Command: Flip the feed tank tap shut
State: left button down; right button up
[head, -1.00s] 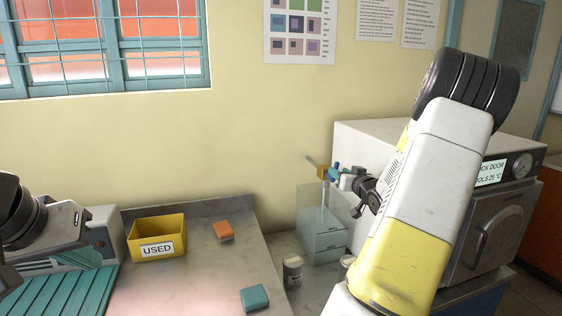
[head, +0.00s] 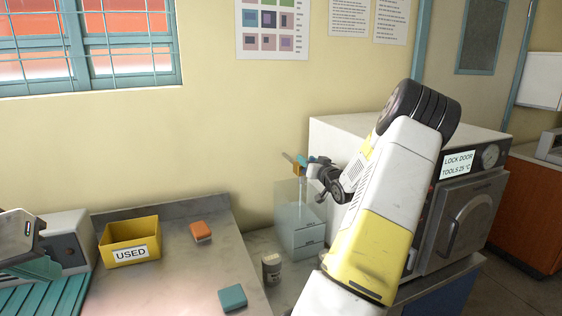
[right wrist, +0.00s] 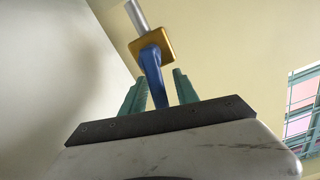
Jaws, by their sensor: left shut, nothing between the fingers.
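The feed tank (head: 299,226) is a clear box with pale liquid, standing behind the bench's right end in the head view. Its tap (head: 296,168) sits above it, with a brass body and a metal pipe. In the right wrist view the brass tap body (right wrist: 152,47) has a blue lever (right wrist: 153,75) reaching between my teal fingers. My right gripper (right wrist: 160,88) is open around the lever, with a gap on the right finger's side. In the head view my right gripper (head: 315,161) partly hides the lever. My left gripper (head: 40,268) is shut and empty at the far left.
A yellow USED bin (head: 130,243), an orange block (head: 201,231) and a teal block (head: 232,297) are on the bench. A small jar (head: 271,269) stands near the tank. A grey machine (head: 463,225) with a round-handled door stands behind my right arm.

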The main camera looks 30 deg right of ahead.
grip_shut()
jog(key=shift+a+n, duration=0.4)
jog(key=shift+n, duration=0.4)
jog(key=shift+a+n, duration=0.1)
jog(key=shift+n, duration=0.5)
grip_release()
